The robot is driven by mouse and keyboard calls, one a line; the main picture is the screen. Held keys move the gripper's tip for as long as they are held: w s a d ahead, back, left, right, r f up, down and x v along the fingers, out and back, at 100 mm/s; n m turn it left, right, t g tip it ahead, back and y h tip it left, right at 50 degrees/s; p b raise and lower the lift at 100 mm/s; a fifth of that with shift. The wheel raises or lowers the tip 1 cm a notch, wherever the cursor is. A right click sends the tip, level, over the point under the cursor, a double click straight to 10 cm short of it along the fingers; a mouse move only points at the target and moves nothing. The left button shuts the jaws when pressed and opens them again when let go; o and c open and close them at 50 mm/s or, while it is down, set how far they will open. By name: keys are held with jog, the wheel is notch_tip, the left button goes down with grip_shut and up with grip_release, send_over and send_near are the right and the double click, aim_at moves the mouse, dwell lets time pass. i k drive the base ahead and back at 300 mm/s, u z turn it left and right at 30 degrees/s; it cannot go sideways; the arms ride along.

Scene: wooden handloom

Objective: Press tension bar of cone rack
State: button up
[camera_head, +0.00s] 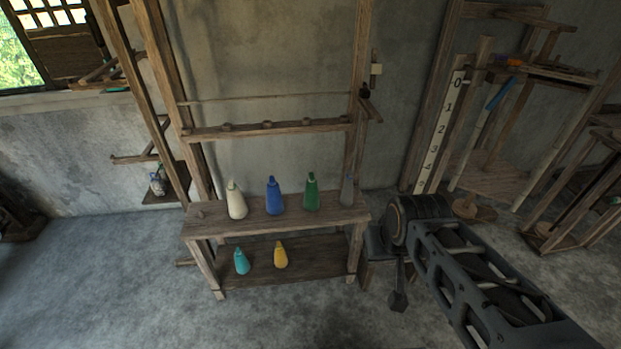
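The wooden cone rack (205,227) stands against the wall at the centre, with tall posts rising from its shelf. A cream cone (236,203), a blue cone (273,198), a green cone (311,194) and a grey cone (347,192) stand on its upper shelf. A thick peg-like crossbar (250,131) spans the posts, with a thin bar (270,100) above it. I cannot tell for sure which is the tension bar. My gripper (398,300) seems to hang low, right of the rack and well below both bars. Its fingers are too small and dark to read.
A teal cone (241,262) and a yellow cone (280,256) stand on the lower shelf. A small dark stool (375,245) is partly hidden behind my arm. A numbered board (440,130) and wooden loom frames (490,175) stand at right. The floor at left front is clear.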

aim_at(375, 115)
jog(key=z, duration=1.5)
jog(key=i, duration=1.15)
jog(key=u, duration=2.5)
